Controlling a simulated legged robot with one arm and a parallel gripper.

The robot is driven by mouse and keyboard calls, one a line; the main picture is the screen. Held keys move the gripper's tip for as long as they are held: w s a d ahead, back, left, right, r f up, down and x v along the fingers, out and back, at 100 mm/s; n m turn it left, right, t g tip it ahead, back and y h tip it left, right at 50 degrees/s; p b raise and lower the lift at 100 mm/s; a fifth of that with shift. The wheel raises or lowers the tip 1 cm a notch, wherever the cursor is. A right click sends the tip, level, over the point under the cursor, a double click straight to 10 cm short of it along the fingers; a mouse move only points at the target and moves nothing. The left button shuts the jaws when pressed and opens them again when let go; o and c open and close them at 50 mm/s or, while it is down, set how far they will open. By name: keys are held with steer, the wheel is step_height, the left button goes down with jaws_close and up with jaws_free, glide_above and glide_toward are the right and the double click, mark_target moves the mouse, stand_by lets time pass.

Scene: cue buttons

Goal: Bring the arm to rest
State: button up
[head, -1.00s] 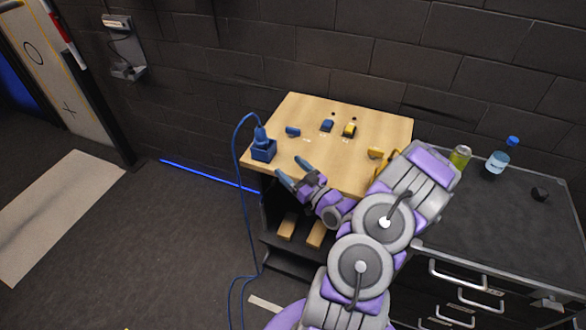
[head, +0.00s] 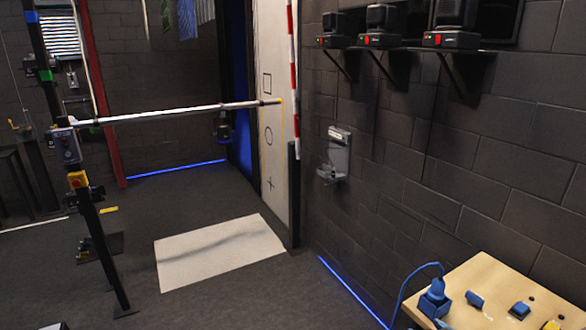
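My arm is almost wholly out of the head view. A small blue-grey piece at the bottom edge, just below the blue block, looks like one fingertip of my gripper (head: 441,323). The other finger and the rest of the arm are hidden below the frame, so its opening does not show. The wooden table (head: 480,268) is cut off at the lower right. On it stands a blue block with a plug and cable (head: 433,303).
More blue pieces (head: 475,300) and a yellow piece (head: 550,325) lie on the table. A wall shelf with several black devices (head: 380,40) is above. A red-white striped pole (head: 292,80) and a horizontal bar (head: 180,113) stand left.

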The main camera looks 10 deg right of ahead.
steer(key=s+a+r+m+g+h, duration=0.1)
steer(key=s+a+r+g+h, duration=0.2)
steer(key=s+a+r+g, duration=0.9)
steer(key=s+a+r+g+y, duration=0.1)
steer(key=s+a+r, duration=0.1)
steer(key=s+a, duration=0.6)
steer(key=s+a+r+m+g+y, duration=0.1)
steer(key=s+a+r+g, duration=0.1)
steer(key=s+a, duration=0.6)
steer(key=s+r, duration=0.1)
steer(key=s, duration=0.3)
steer(key=shift+s+a, duration=0.3)
steer(key=shift+c, duration=0.3)
